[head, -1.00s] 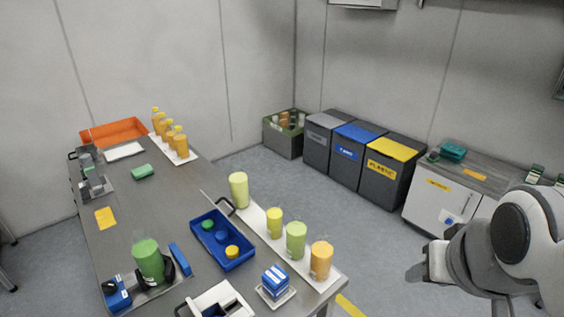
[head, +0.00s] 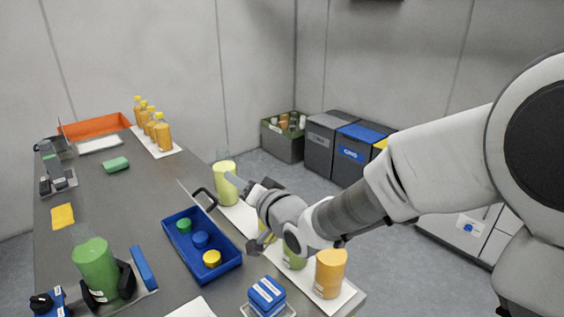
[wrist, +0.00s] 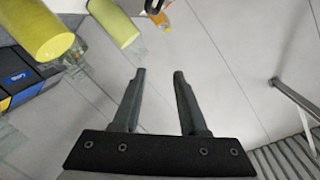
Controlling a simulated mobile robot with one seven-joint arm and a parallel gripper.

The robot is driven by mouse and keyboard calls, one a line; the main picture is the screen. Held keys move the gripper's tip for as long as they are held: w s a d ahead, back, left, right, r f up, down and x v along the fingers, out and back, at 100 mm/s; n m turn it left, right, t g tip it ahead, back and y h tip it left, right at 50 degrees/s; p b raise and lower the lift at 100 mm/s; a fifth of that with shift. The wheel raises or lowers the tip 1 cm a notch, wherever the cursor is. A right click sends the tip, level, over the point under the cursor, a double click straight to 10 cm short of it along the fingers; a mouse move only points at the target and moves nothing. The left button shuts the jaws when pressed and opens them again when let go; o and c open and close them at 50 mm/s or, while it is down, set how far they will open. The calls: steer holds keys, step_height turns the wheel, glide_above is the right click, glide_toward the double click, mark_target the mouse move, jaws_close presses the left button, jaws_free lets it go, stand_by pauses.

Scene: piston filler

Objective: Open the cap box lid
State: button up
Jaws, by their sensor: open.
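The cap box is a blue tray (head: 236,262) on the grey table in the head view, holding a green, a blue and a yellow cap. A black looped handle (head: 206,196) stands at its back edge, beside a thin pale edge that seems to be the lid seen edge-on. I cannot tell the lid's angle. My gripper (head: 240,212) is to the right of the handle, near the row of filled bottles, and apart from the handle. In the wrist view my gripper (wrist: 159,75) is open, with nothing between its fingers. The box does not show clearly there.
A pale green bottle (head: 224,182) stands close to my gripper; my arm partly hides others. An orange bottle (head: 330,272) stands at the front. A green jar (head: 92,268) in a black holder is left of the box.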

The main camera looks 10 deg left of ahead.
steer(key=s+a+y, duration=0.1)
steer(key=a+y, duration=0.1)
steer(key=a, duration=0.1)
steer(key=b, duration=0.3)
glide_toward(213, 198)
steer(key=w+a, duration=0.1)
steer(key=w+a+f, duration=0.1)
steer(key=shift+w+a+m, duration=0.35)
steer(key=shift+a+m, duration=0.05)
steer(key=x, duration=0.5)
steer(key=shift+w+a+r, duration=0.1)
steer(key=shift+a+r, duration=0.15)
steer(key=shift+w+a, duration=0.45)
steer(key=shift+a, duration=0.1)
jaws_close()
steer(key=shift+d, duration=0.1)
